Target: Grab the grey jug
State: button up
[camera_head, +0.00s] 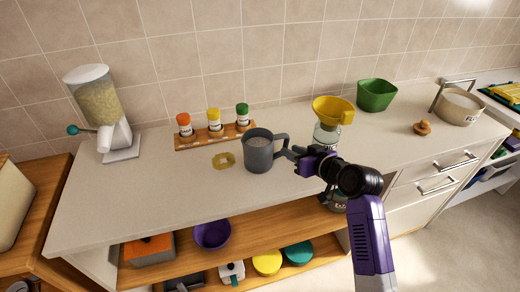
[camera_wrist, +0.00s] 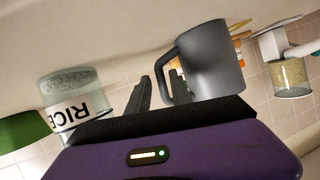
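The grey jug (camera_head: 259,152) stands upright on the counter, its handle pointing right towards my gripper. My gripper (camera_head: 291,153) is at the handle side of the jug. In the wrist view, the jug (camera_wrist: 215,62) appears upside down, with its handle (camera_wrist: 164,68) close to the gripper (camera_wrist: 160,88). The two dark fingers are apart, and the handle's outer bar lies between them in the picture. One finger overlaps the handle's opening. I cannot tell whether either finger touches the handle.
A rice jar (camera_wrist: 75,98) with a yellow funnel (camera_head: 333,110) stands right behind my gripper. A spice rack (camera_head: 190,139) is behind the jug, and a yellow trivet (camera_head: 223,160) lies to its left. A green bowl (camera_head: 376,95) is farther right. The counter's front left is clear.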

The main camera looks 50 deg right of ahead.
aim_at(279, 153)
jog(key=p+x, duration=0.1)
jog(key=x, duration=0.6)
jog(key=shift+w, duration=0.25)
jog(key=shift+c, duration=0.3)
grip_shut()
dwell(0.6)
jog(key=shift+r, duration=0.2)
